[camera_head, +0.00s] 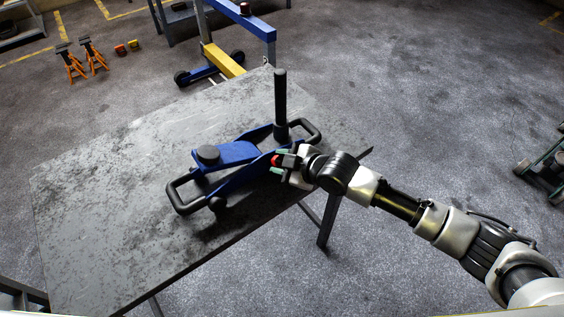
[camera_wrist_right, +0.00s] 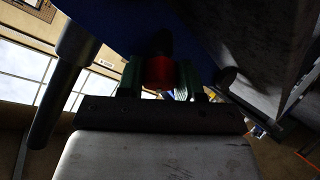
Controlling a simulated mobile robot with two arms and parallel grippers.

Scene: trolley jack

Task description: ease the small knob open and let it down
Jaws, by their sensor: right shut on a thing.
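A blue trolley jack (camera_head: 240,178) stands on a dark metal table. Its round black saddle (camera_head: 208,154) is on the raised blue arm at the left, and its black handle (camera_head: 280,100) stands upright at the far right. The small red knob (camera_head: 277,160) is on the jack's near side. My right gripper (camera_head: 281,165) is at the knob, and in the right wrist view the red knob (camera_wrist_right: 160,72) sits between its two green-lined fingers, shut on it. My left gripper is in neither view.
The grey worn table (camera_head: 110,200) has bare room left of the jack. Orange axle stands (camera_head: 82,58) and a blue and yellow frame (camera_head: 240,40) stand on the floor beyond. A dark wheeled object (camera_head: 545,165) stands at the right edge.

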